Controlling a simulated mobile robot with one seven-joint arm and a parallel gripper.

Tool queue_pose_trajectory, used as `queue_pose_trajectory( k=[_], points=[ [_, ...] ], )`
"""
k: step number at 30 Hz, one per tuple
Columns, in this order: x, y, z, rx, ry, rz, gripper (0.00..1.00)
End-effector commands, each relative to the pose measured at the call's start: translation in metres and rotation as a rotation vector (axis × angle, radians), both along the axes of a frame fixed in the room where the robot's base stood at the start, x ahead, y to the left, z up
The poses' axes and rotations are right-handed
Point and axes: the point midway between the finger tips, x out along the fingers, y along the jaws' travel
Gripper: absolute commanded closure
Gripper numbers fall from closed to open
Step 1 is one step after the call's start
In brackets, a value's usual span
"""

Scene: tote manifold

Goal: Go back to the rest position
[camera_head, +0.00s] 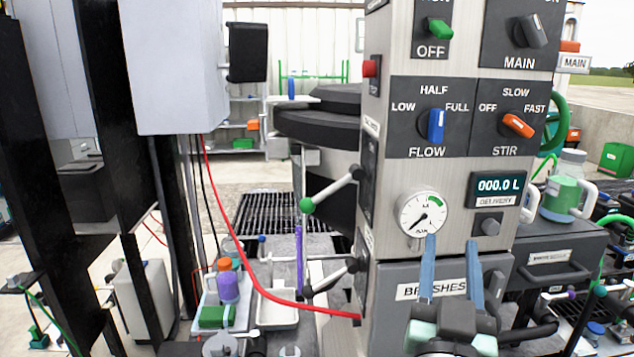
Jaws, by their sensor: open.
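My gripper (451,242) is at the bottom centre right, with its two blue fingers pointing up and spread apart. Nothing shows between the fingers. It is in front of the lower part of the control panel (460,185), just below the pressure gauge (422,214). It overlaps the drawer marked BRUSHES (396,315) in the picture. I cannot tell whether the fingers touch the panel.
The panel carries a blue FLOW knob (436,125), an orange STIR knob (518,125) and a green knob (440,29). Lever handles (330,192) stick out from its left side. A red hose (235,255) hangs at left. A jug (563,190) stands at right.

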Motion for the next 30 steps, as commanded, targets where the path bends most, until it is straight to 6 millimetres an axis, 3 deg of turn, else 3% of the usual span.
queue_pose_trajectory(
  k=[1,6,9,12,15,18,30],
  points=[
    [-0.004,0.022,0.043,-0.019,-0.06,0.038,0.53],
    [-0.036,0.086,0.152,-0.064,-0.237,0.156,0.53],
    [-0.065,0.119,0.204,-0.083,-0.336,0.219,0.53],
    [-0.094,0.143,0.242,-0.098,-0.414,0.271,0.53],
    [-0.115,0.158,0.264,-0.106,-0.468,0.305,0.53],
    [-0.126,0.165,0.274,-0.11,-0.494,0.321,0.53],
    [-0.128,0.166,0.276,-0.112,-0.499,0.323,0.53]
  ],
)
